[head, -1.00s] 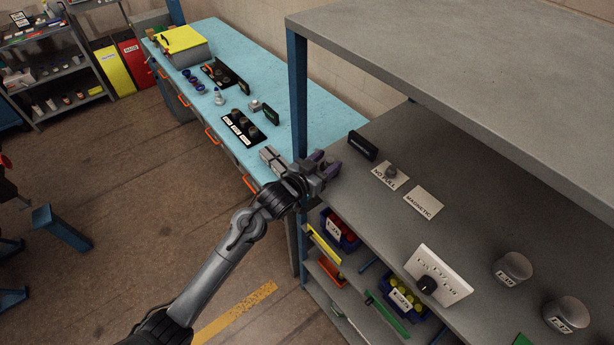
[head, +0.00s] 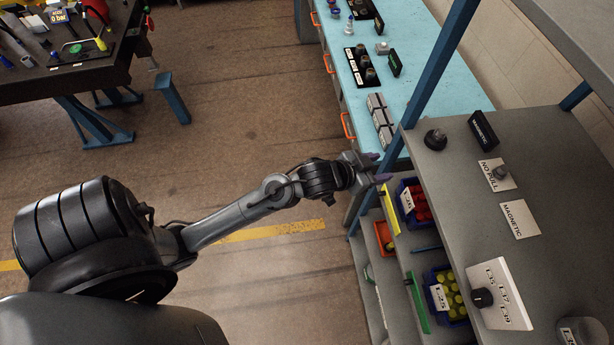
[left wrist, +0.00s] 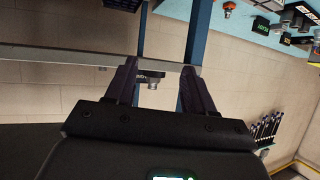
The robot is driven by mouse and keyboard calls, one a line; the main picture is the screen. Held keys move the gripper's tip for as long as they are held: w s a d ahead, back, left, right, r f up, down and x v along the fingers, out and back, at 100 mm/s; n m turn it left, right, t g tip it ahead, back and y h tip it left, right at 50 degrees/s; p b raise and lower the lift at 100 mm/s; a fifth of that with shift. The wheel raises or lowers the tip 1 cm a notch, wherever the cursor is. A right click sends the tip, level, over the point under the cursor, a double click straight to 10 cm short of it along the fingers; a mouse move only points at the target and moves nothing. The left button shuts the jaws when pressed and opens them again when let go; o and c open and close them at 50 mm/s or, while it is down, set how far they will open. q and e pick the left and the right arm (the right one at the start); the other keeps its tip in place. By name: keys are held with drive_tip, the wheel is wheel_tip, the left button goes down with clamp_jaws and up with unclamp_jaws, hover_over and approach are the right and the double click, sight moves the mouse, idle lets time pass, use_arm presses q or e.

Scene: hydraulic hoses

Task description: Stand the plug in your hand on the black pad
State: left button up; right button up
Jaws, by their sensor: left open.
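My left gripper (head: 382,168) is open and empty, beside the left edge of the grey shelf. In the left wrist view its two dark fingers (left wrist: 155,85) stand apart with nothing gripped between them. A dark plug (head: 435,135) stands upright on the shelf near its far left corner, apart from the gripper. A round black base shows under it; whether this is the black pad or part of the plug I cannot tell. In the left wrist view a small grey fitting (left wrist: 151,84) shows beyond the fingers at the shelf edge. My right gripper is not in view.
A black "MAGNETIC" sign (head: 483,129) stands right of the plug. A "NO PULL" card (head: 497,175) bears another fitting; a "MAGNETIC" card (head: 520,219) lies nearer. A blue post (head: 440,65) rises by the shelf corner. Bins (head: 445,300) sit below. Black strips (head: 353,56) with fittings lie on the blue bench.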

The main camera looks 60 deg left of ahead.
use_arm(q)
drive_tip(key=s+f+g, duration=0.4)
drive_tip(key=s, duration=0.7)
drive_tip(key=s+d+f+g+y, duration=0.1)
drive_tip(key=s+f+g, duration=0.4)
drive_tip(key=s, duration=0.7)
drive_tip(key=shift+s+y, duration=0.3)
drive_tip(key=shift+r, duration=0.1)
wheel_tip(320, 180, up, 9)
drive_tip(key=p, duration=0.8)
drive_tip(key=shift+f+p, duration=0.2)
drive_tip(key=shift+p, duration=0.1)
drive_tip(key=shift+f, duration=0.15)
